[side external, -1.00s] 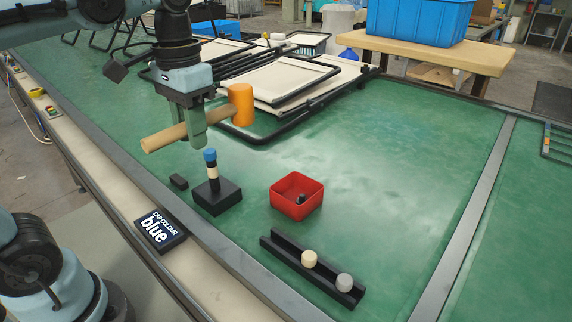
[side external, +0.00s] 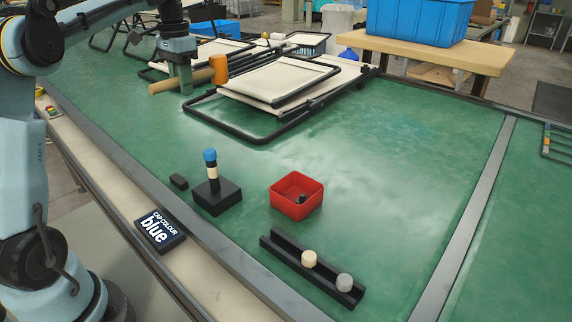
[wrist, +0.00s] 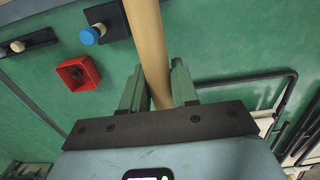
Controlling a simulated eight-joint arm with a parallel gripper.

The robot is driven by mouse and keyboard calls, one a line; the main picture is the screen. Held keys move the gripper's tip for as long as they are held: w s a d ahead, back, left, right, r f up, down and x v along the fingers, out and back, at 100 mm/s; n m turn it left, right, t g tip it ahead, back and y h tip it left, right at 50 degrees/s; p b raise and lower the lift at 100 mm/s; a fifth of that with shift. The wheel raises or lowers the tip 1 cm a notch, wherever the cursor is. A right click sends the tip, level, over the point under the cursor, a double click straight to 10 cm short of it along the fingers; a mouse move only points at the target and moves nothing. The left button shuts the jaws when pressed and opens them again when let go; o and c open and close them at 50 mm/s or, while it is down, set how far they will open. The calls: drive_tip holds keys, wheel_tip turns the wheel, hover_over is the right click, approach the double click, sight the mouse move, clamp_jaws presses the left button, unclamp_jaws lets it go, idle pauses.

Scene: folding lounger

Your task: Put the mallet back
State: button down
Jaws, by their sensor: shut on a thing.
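The mallet has an orange head (side external: 219,69) and a tan wooden handle (side external: 165,85). My gripper (side external: 186,86) is shut on the handle and holds the mallet toward the far left of the green table, near the folded lounger frames. In the wrist view the handle (wrist: 148,45) runs between the two green fingers of my gripper (wrist: 158,88); the head is out of that view. I cannot tell whether the mallet touches the table.
A black block (side external: 217,197) holds a peg with a blue cap (side external: 210,156). Nearby are a red bin (side external: 297,208), a black rail (side external: 290,262) with two round pieces, and a "CAP COLOUR blue" sign (side external: 160,230). Lounger frames (side external: 283,82) lie right of the mallet.

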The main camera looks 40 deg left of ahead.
hover_over(199, 175)
wheel_tip(199, 175, down, 22)
drive_tip(key=shift+w+a+f, duration=0.1)
drive_tip(key=shift+f, duration=0.05)
idle(0.7)
drive_tip(key=shift+f, duration=0.85)
idle(0.5)
drive_tip(key=c, duration=0.8)
unclamp_jaws()
